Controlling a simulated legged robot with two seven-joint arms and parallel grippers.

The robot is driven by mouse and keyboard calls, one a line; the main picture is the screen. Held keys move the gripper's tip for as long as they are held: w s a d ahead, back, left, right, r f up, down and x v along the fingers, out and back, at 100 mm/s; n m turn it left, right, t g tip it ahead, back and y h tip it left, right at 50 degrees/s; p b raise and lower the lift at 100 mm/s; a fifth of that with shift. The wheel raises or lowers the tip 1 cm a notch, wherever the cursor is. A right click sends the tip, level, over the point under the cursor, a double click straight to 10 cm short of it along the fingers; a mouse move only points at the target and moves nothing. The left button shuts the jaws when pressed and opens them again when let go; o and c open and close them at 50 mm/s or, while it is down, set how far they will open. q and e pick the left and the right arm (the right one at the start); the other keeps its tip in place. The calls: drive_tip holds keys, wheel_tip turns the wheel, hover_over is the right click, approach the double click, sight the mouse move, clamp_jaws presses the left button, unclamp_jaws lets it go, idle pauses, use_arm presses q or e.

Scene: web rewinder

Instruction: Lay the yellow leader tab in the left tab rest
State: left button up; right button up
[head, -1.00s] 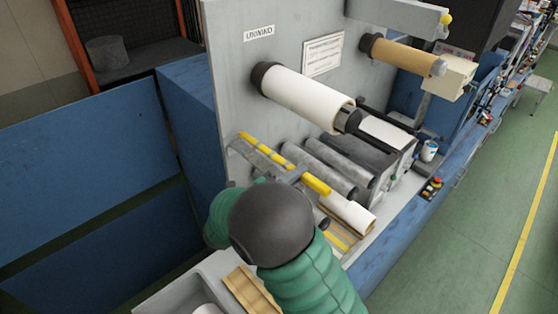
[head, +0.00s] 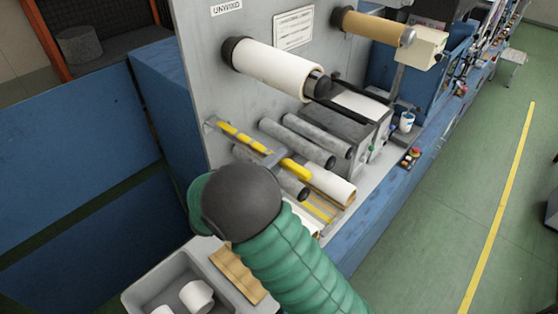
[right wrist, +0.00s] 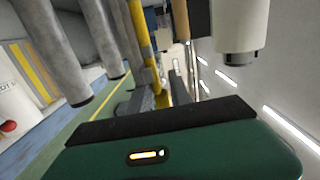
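The yellow leader tab (head: 240,138) is a long, thin yellow bar in front of the grey rollers. It also shows in the right wrist view (right wrist: 146,45), running away from the hand. My right gripper (head: 275,160) has its grey fingers across the middle of the tab and appears shut on it. In the right wrist view, the fingers (right wrist: 150,100) sit on both sides of the tab. My dark wrist and green sleeve hide what lies below. I cannot clearly pick out the left tab rest. My left gripper is not in view.
A white roll (head: 272,68) and a brown roll (head: 375,28) stick out from the grey panel (head: 200,70). Grey rollers (head: 305,140) and a lower white roll (head: 328,183) are close to the tab. A grey bin (head: 165,285) stands at the bottom left.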

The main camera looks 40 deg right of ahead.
drive_tip(key=shift+o, duration=1)
drive_tip(key=shift+w, duration=0.2)
drive_tip(key=shift+s+a, duration=0.1)
drive_tip(key=shift+a, duration=0.05)
